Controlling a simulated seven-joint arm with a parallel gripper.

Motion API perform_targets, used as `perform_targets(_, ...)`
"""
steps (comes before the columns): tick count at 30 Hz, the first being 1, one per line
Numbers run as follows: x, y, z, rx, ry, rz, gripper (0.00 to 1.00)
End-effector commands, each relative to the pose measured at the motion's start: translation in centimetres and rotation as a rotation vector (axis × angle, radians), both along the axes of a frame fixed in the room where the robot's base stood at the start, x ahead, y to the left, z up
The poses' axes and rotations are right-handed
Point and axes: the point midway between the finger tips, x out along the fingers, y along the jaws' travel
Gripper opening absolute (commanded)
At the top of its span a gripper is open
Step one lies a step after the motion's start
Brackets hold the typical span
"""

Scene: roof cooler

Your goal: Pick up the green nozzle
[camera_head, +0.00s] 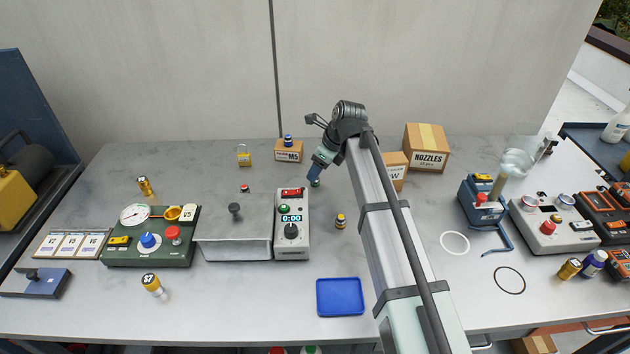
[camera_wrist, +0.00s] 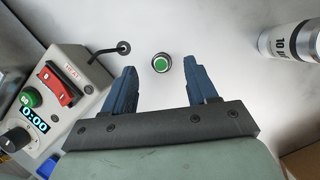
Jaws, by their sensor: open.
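The green nozzle (camera_wrist: 160,63) shows in the wrist view as a small round piece with a green centre and a dark and pale rim. It stands on the grey table, seen from above. My gripper (camera_wrist: 162,74) is open, with its two blue fingers to the left and right of the nozzle's line. The nozzle appears just past the fingertips and centred between them, with clear space on both sides. In the head view, a small greenish piece (camera_head: 316,184) shows just below my gripper's blue fingers (camera_head: 314,174); the fingers partly cover it.
A grey heater box (camera_wrist: 68,95) with a red switch stands left of my gripper in the wrist view; it also shows in the head view (camera_head: 292,245). A cylinder marked 10 (camera_wrist: 290,42) lies at the upper right of the wrist view. A blue tray (camera_head: 340,297) sits near the front.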

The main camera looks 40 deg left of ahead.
Motion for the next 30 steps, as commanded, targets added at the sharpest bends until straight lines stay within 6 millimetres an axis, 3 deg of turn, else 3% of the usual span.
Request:
perform_targets(9,-0.2,1.3,-3.7,-0.001,0.000,0.000,0.58)
perform_targets(17,-0.3,1.4,-3.8,0.000,-0.001,0.001,0.57)
perform_targets(30,-0.3,1.4,-3.8,0.000,0.000,0.001,0.15)
